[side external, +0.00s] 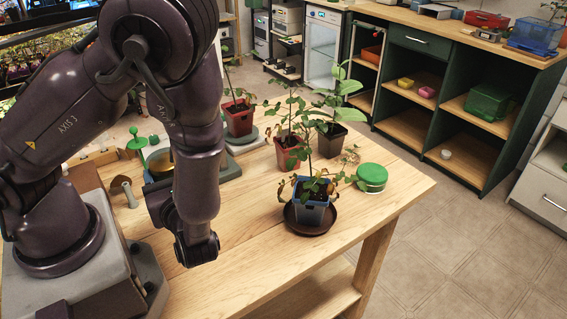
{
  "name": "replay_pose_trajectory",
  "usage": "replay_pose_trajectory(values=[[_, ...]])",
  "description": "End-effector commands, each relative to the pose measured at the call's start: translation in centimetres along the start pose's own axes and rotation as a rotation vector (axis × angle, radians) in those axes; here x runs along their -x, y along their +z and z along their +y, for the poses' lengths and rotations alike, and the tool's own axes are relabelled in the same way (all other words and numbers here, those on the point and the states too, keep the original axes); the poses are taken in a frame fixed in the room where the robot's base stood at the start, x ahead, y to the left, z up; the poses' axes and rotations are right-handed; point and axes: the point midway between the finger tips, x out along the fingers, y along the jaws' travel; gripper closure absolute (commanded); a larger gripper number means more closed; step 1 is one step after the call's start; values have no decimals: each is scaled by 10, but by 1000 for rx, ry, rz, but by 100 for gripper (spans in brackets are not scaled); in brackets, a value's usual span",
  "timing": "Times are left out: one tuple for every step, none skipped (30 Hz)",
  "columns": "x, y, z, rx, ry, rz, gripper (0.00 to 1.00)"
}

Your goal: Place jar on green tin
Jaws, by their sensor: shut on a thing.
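The jar (160,163) shows as a small amber shape at the left, largely hidden by my arm. My gripper (157,185) is at the far end of my wrist, beside the jar, and is shut on it. The fingertips are mostly hidden, so the exact grip and any gap below the jar cannot be made out. The green tin (372,175) is a low round tin with a green lid. It stands on the right part of the wooden table, well to the right of my gripper, and its top is bare.
A potted seedling in a blue pot (309,207) stands on a dark saucer (308,226) just left of the tin. More pots, one reddish (291,154) and one dark (331,141), stand behind. The table's right edge is near the tin. The front middle tabletop is clear.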

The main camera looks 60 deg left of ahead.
Motion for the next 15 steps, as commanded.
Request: replay_pose_trajectory(values=[[-1,1,-3,4,8,0,68],[-2,0,-8,5,3,0,68],[-2,-1,-16,5,-8,0,68],[-2,-2,-24,6,-23,0,68],[-2,-3,-34,6,-43,0,68],[-2,-4,-50,8,-77,0,68],[-1,-5,-63,8,-108,0,68],[-1,-5,-78,9,-143,-1,68],[0,-4,-98,9,-194,-1,68],[2,-3,-114,9,-237,-3,68],[3,-1,-130,10,-279,-2,68],[5,3,-152,9,-337,-3,68],[7,6,-167,10,-381,-2,68],[9,9,-182,10,-425,-3,68],[13,15,-200,10,-483,-2,68]])
